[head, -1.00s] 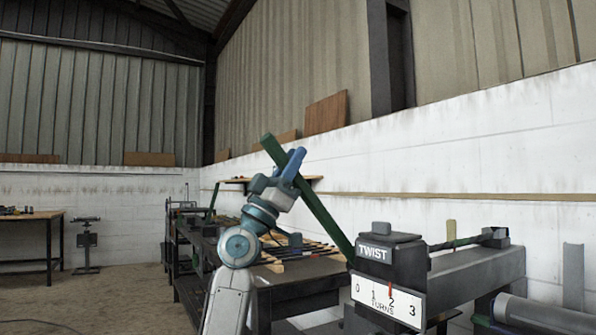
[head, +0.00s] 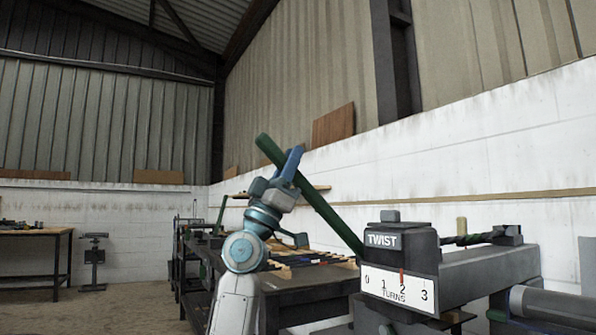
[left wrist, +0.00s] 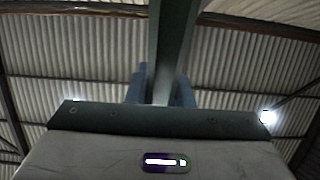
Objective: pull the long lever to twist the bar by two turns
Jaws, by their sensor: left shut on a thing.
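The long green lever (head: 325,207) rises up and to the left from the dark box marked TWIST (head: 383,240). My left gripper (head: 290,165) is shut on the lever near its upper end. The lever also shows between the fingers in the left wrist view (left wrist: 172,45). The white turns scale (head: 400,289) on the box front reads 0 to 3, and its red pointer (head: 402,275) stands at about 2. The bar (head: 466,240), spiral in look, runs from behind the box to a dark end holder (head: 507,236). My right gripper is not in view.
A dark workbench (head: 315,291) with long pieces lying on it stands behind my left arm. A wooden table (head: 35,232) and a small stand (head: 94,262) are at the far left. A white wall runs behind. The floor at the left is largely clear.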

